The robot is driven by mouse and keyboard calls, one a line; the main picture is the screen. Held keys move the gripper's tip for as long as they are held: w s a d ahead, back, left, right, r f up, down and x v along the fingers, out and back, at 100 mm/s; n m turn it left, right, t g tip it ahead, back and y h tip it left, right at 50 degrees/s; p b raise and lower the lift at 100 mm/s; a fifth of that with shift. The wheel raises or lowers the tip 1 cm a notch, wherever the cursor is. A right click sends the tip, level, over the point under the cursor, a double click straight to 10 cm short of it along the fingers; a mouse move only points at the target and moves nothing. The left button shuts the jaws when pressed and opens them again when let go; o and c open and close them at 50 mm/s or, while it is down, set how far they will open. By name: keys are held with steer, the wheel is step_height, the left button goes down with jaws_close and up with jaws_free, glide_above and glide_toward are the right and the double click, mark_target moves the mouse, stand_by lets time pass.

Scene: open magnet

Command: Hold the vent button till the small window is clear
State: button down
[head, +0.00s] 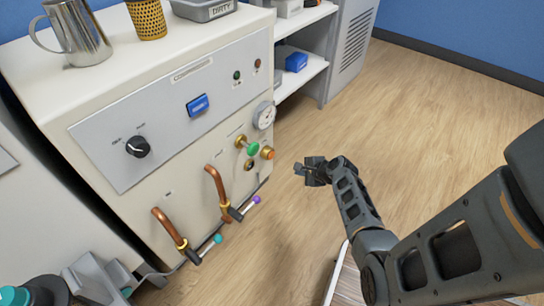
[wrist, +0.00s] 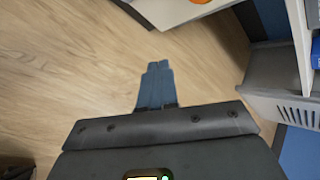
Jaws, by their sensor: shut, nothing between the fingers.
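A cream machine (head: 95,90) stands at the left in the head view, with a grey front panel (head: 98,142). The panel carries a blue rectangular piece (head: 197,104) and a black knob (head: 138,147). Right of it sit a round gauge (head: 264,115), a green-capped brass fitting (head: 253,149), an orange-capped fitting (head: 267,153) and a small dark brass-rimmed round (head: 249,165), perhaps the small window. I cannot tell which part is the vent button. My gripper (head: 300,169) is shut and empty, apart from the machine, to its right. Its closed fingers (wrist: 158,66) show over floor in the wrist view.
Two bent copper pipes (head: 216,188) (head: 168,229) with small-handled taps stick out low on the front. A metal jug (head: 82,35), a yellow perforated cup (head: 147,18) and a grey "DIRTY" tray (head: 203,10) stand on top. Shelves (head: 305,70) stand behind. Wooden floor (head: 400,120) is clear to the right.

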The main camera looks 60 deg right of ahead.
mark_target(271, 155)
steer(key=w+d+b, duration=0.1)
steer(key=w+d, duration=0.1)
steer(key=w, duration=0.6)
steer(key=shift+w+b, duration=0.15)
steer(key=shift+b, duration=0.2)
stand_by(1.8)
steer(key=shift+w+d, duration=0.1)
steer(key=shift+w, duration=0.3)
steer(key=shift+w+d, duration=0.1)
steer(key=shift+w, duration=0.45)
stand_by(2.1)
stand_by(1.2)
steer(key=shift+s+a+p, duration=0.2)
steer(key=shift+s+p, duration=0.2)
steer(key=shift+s, duration=0.6)
